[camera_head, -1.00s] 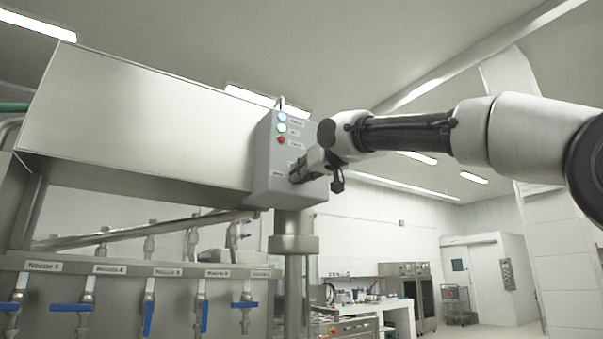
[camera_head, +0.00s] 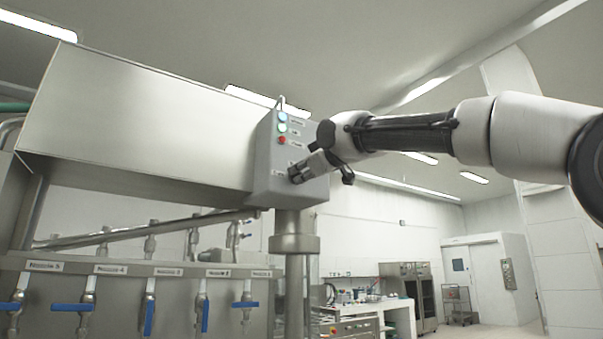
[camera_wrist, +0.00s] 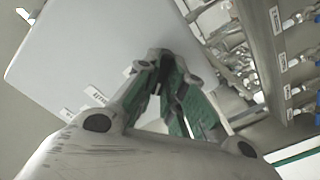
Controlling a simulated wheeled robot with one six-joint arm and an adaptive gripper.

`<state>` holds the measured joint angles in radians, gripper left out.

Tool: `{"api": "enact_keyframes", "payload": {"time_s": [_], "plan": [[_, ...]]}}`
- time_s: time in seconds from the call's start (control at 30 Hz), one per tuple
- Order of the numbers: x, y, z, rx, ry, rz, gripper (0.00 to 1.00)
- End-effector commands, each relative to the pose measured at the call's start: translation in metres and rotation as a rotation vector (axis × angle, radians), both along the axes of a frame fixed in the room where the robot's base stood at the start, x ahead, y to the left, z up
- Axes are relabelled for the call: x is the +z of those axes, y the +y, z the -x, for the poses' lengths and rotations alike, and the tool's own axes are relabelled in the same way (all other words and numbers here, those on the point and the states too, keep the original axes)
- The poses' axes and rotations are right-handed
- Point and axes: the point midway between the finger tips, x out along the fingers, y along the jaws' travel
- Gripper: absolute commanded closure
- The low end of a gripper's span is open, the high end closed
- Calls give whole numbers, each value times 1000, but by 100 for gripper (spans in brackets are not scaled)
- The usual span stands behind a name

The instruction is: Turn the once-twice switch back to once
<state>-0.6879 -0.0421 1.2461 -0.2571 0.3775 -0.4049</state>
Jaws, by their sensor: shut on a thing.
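The grey control box (camera_head: 262,165) hangs at the right end of the steel filler housing. Its face carries blue, white-green and red buttons (camera_head: 282,128) in a column, with small labels beside them. My gripper (camera_head: 295,177) is at the lower part of this face, shut on the once-twice switch. The switch itself is hidden behind the fingers, so its exact setting cannot be read. In the wrist view my gripper (camera_wrist: 160,68) has its green-padded fingers closed against the pale box face (camera_wrist: 95,45). Two small labels (camera_wrist: 96,95) show beside the fingers, too blurred to read surely.
The steel housing (camera_head: 140,120) fills the upper left. Below it are labelled nozzles with blue valve handles (camera_head: 148,315). A steel post (camera_head: 293,244) stands under the box. A workbench (camera_head: 385,306) and an oven stand far back; the right side is open.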

Motion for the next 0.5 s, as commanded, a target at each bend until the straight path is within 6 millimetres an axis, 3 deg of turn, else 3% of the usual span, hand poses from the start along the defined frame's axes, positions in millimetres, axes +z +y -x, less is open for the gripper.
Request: {"api": "enact_keyframes", "payload": {"time_s": [0.5], "plan": [[-2, 1, 1, 0, -272, 405, 100]]}}
